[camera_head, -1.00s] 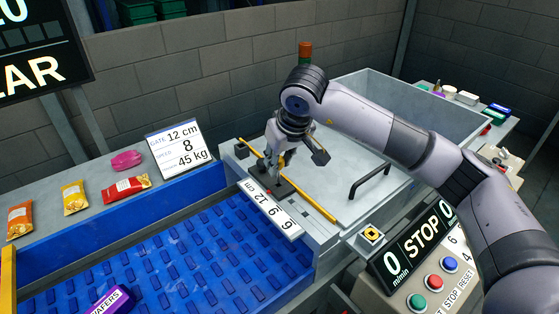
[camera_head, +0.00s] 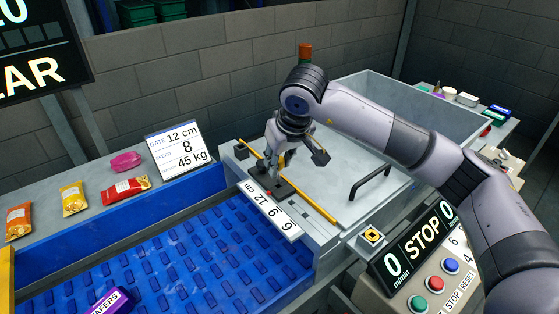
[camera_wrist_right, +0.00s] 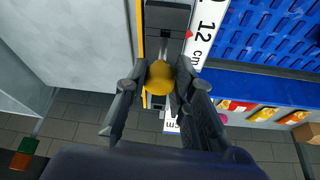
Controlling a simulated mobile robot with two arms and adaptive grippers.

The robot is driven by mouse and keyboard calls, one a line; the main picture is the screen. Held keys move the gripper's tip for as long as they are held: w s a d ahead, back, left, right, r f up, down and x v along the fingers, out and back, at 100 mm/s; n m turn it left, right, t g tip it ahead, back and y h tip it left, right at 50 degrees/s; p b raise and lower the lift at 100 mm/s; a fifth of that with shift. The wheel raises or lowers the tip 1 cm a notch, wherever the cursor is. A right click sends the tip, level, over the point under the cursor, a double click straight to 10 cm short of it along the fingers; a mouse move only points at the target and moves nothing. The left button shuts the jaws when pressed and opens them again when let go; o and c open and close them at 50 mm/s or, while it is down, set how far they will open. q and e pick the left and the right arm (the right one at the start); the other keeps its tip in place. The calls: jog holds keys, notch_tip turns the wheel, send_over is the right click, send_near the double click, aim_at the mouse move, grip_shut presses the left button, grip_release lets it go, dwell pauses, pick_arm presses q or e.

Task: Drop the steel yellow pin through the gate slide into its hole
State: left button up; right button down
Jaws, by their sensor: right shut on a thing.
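My right gripper (camera_head: 273,170) points down at the gate scale. In the right wrist view its fingers (camera_wrist_right: 160,82) are shut on the steel yellow pin, whose round yellow head (camera_wrist_right: 159,74) shows between them. The pin's lower end is mostly hidden, so I cannot tell whether it is in the hole. The dark gate slide (camera_head: 284,189) lies just below the gripper; it also shows in the wrist view (camera_wrist_right: 168,16), with a red pointer beside the 12 mark. The white scale (camera_head: 271,211) reads 6, 9, 12 cm. My left gripper is not in view.
A yellow rail (camera_head: 314,206) runs beside the slide. A black handle (camera_head: 370,182) stands on the grey cover. The blue belt (camera_head: 180,262) carries a purple wafers pack (camera_head: 111,300). A sign (camera_head: 181,148) reads gate 12 cm. The control panel (camera_head: 445,283) is at the lower right.

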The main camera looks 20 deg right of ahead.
aim_at(279, 178)
jog(key=shift+f+b, duration=2.25)
jog(key=shift+f, duration=0.3)
jog(key=c, duration=1.3)
grip_release()
jog(key=shift+s+r, duration=0.1)
jog(key=shift+r, duration=0.2)
jog(key=v, duration=1.1)
jog(key=shift+s+r, duration=0.15)
jog(key=shift+c, duration=0.5)
